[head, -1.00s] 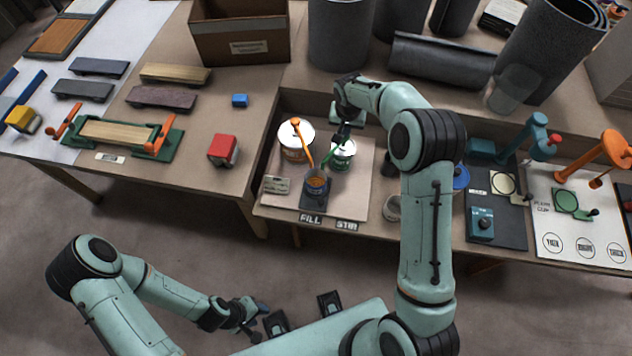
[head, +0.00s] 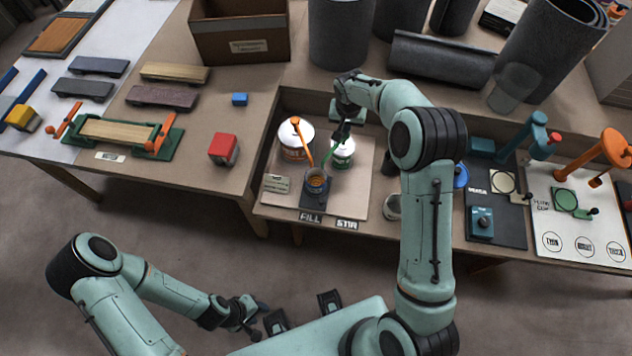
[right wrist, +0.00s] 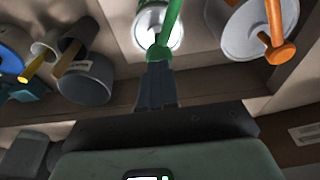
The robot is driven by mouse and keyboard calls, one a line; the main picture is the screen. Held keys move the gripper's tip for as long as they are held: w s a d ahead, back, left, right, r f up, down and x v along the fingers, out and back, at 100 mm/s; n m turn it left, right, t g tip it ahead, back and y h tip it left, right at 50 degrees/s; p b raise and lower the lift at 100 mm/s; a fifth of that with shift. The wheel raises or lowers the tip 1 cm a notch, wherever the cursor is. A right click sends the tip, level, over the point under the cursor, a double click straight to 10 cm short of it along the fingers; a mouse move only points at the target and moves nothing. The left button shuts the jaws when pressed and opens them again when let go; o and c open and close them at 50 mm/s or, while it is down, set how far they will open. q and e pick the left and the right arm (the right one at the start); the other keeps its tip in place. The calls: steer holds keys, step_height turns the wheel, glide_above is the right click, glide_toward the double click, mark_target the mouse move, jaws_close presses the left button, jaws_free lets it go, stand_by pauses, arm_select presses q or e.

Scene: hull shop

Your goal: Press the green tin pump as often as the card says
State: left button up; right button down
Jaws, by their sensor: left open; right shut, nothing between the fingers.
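The green tin (head: 343,155) stands on a light board in the sunken bay, with a green pump spout leaning toward a small cup (head: 317,186). My right gripper (head: 342,132) is shut and empty, pointing down at the top of the green pump. In the right wrist view its closed fingers (right wrist: 155,85) are at the end of the green pump (right wrist: 170,25); I cannot tell whether they touch. A small card (head: 277,184) lies at the board's left; its writing is too small to read. My left gripper (head: 247,318) is open, low over the floor.
An orange-pump tin (head: 296,145) stands left of the green one, its spout also toward the cup, which stands on a dark pad by the FILL label (head: 310,217). A grey cup (head: 393,206) is to the right.

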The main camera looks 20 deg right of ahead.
steer(key=shift+f+b, duration=0.5)
steer(key=shift+f, duration=0.65)
arm_select(q)
steer(key=shift+s+f, duration=0.4)
steer(key=shift+f, duration=0.2)
arm_select(e)
steer(key=shift+s, duration=0.1)
steer(key=shift+r, duration=0.1)
steer(key=shift+r+p, duration=0.65)
steer(key=shift+r, duration=0.65)
arm_select(q)
steer(key=shift+w+r, duration=0.45)
steer(key=shift+r, duration=0.25)
steer(key=shift+s+f, duration=0.1)
arm_select(e)
steer(key=shift+f, duration=0.2)
